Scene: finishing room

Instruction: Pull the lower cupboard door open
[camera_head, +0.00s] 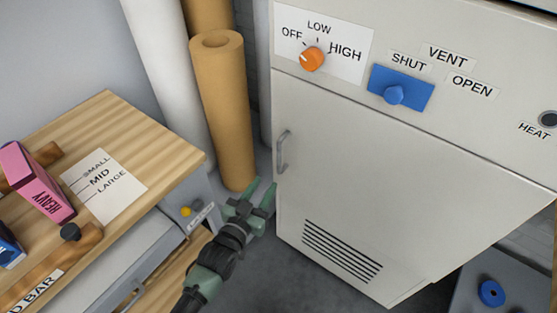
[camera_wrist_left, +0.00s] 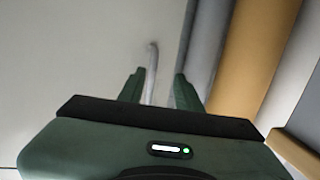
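The lower cupboard door (camera_head: 350,190) is a large off-white panel with a black vent grille near its bottom. It looks closed in the head view. Its grey bar handle (camera_head: 283,152) stands upright at the door's left edge. My left gripper (camera_head: 262,188) is open, just below and left of the handle in the head view. In the left wrist view the handle (camera_wrist_left: 152,62) shows ahead, between the two green fingers (camera_wrist_left: 158,88) and reaching beyond their tips. I cannot tell whether the fingers touch it. My right gripper is not in view.
A wooden-topped bench (camera_head: 140,130) with a pink box (camera_head: 40,185) stands at the left. Tan rolls (camera_head: 228,115) stand behind my left gripper. The cabinet's upper panel holds an orange knob (camera_head: 312,59) and a blue slider (camera_head: 400,90). Grey floor shows below the door.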

